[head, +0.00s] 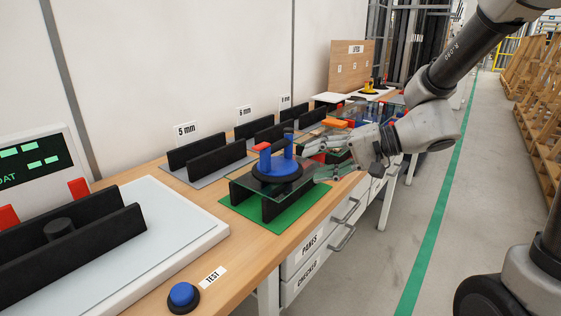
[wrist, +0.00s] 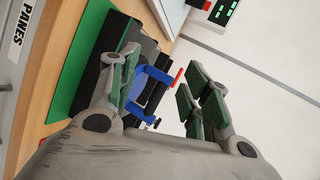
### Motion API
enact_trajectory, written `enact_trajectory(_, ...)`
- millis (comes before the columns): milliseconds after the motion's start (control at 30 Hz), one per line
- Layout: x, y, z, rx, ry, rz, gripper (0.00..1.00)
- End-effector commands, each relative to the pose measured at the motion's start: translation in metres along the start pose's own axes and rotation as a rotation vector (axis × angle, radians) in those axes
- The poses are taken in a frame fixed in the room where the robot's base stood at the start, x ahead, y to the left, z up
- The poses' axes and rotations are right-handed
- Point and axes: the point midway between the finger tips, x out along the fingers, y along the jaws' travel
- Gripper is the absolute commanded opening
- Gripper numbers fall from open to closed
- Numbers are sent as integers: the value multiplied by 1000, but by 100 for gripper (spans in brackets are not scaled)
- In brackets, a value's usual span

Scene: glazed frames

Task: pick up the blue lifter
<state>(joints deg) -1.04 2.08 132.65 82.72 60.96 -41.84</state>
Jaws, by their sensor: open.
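The blue lifter (head: 282,166) has blue posts, a red lever at its top left and a dark round base. It stands on a glass pane (head: 243,185) carried by black rails over a green mat (head: 294,213). My gripper (head: 313,160) is just right of the lifter, open, with its fingers pointing towards it. In the wrist view the lifter (wrist: 152,86) shows between my open fingers (wrist: 163,75), with a gap on the right side. The left finger partly hides it, so I cannot tell whether they touch.
Black racks labelled 5 mm (head: 207,154) and more stand behind along the wall. A tester with black rails (head: 70,235) and a blue TEST button (head: 183,296) are at the left front. An orange object (head: 336,122) and a yellow lifter (head: 368,87) lie farther back.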

Motion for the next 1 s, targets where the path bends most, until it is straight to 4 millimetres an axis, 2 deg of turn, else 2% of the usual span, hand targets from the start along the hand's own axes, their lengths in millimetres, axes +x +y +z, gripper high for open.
enact_trajectory(33, 18, -2, -21, 44, 40, -60, 48)
enact_trajectory(100, 36, -6, -49, 87, 106, -132, 48)
enact_trajectory(200, 53, -6, -80, 127, 187, -194, 48)
enact_trajectory(300, 61, -5, -98, 148, 236, -224, 48)
enact_trajectory(400, 71, -7, -106, 154, 253, -235, 48)
enact_trajectory(667, 96, -14, -112, 155, 254, -235, 48)
enact_trajectory(900, 130, -23, -120, 155, 253, -234, 48)
enact_trajectory(1000, 136, -24, -122, 155, 254, -233, 48)
